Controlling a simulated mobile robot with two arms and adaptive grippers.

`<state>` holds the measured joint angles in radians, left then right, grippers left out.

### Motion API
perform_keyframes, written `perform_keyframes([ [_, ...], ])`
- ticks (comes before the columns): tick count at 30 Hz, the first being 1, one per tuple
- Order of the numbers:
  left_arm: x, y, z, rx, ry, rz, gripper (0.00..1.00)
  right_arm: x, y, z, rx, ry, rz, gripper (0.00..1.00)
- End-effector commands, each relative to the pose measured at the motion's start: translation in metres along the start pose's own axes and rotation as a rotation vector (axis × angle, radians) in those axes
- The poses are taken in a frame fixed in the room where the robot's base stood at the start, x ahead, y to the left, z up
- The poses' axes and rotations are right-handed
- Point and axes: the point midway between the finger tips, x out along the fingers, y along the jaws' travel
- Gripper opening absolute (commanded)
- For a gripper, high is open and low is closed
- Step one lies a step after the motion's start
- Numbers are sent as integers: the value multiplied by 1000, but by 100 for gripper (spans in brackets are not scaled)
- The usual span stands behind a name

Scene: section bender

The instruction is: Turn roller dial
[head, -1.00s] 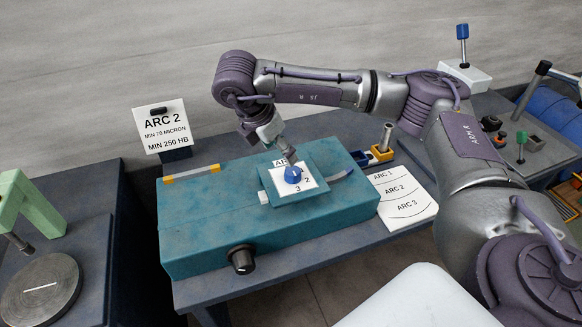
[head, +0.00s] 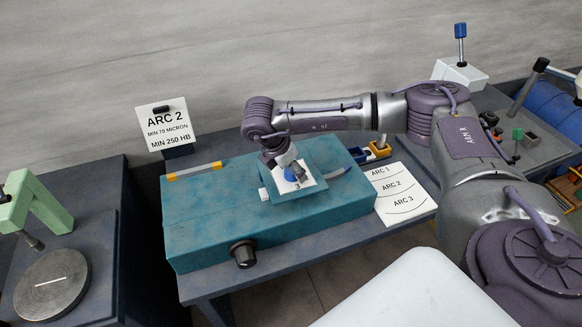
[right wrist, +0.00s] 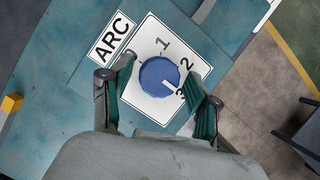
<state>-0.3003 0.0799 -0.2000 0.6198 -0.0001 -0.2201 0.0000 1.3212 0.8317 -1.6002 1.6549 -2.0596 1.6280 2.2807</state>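The roller dial (head: 291,176) is a blue round knob on a white plate (right wrist: 158,30) labelled ARC, on top of the teal bender (head: 200,225). In the right wrist view the dial (right wrist: 157,74) shows a white pointer mark aimed toward the 3. The numbers 1 and 2 lie on the plate around it. My right gripper (right wrist: 162,74) is open, with one finger on each side of the dial and visible gaps between. In the head view the right gripper (head: 288,169) is just over the dial and partly hides it. My left gripper is not in view.
A sign reading ARC 2 (head: 167,127) stands behind the bender. A black knob (head: 243,254) is on the bender's front. A sheet listing ARC 1 to 3 (head: 400,196) lies to the right, near a yellow block (head: 380,150). A green press (head: 30,205) stands at left.

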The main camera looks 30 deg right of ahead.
Motion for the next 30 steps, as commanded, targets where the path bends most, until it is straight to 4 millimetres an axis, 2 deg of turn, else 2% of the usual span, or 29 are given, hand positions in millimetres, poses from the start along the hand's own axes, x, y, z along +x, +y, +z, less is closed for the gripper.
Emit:
perform_keyframes([
  [1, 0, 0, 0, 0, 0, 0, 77, 0, 0, 0, 0, 0, 0, 47],
  [8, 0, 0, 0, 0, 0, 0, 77, 0, 0, 0, 0, 0, 0, 9],
  [14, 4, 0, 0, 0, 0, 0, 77, 1, 0, 0, -11, 0, 5, 9],
  [20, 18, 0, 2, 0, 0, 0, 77, 4, -1, -1, -76, -1, 33, 9],
  [30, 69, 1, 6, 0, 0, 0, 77, 8, -2, -3, -327, -1, 140, 9],
])
